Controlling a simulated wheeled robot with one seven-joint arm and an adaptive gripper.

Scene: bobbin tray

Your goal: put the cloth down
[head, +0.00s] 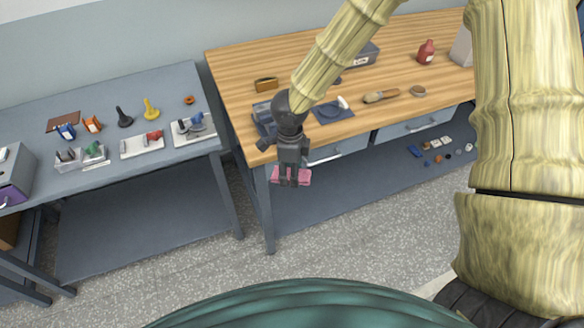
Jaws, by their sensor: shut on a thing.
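A pink cloth (291,176) hangs at the fingertips of my gripper (291,179) in the head view. My gripper is shut on it, pointing down. In the picture the cloth lies just past the front left corner of the wooden-topped bench (236,60), over the bench's leg and lower area. How high it hangs above the floor I cannot tell. My arm hides part of the bench's top.
A grey table (80,105) with bobbins and small holders stands at left, with a gap between it and the bench. The bench bears a brush (374,97), a red bottle (426,52) and a blue mat (346,117). Several small items lie on its lower shelf (380,172).

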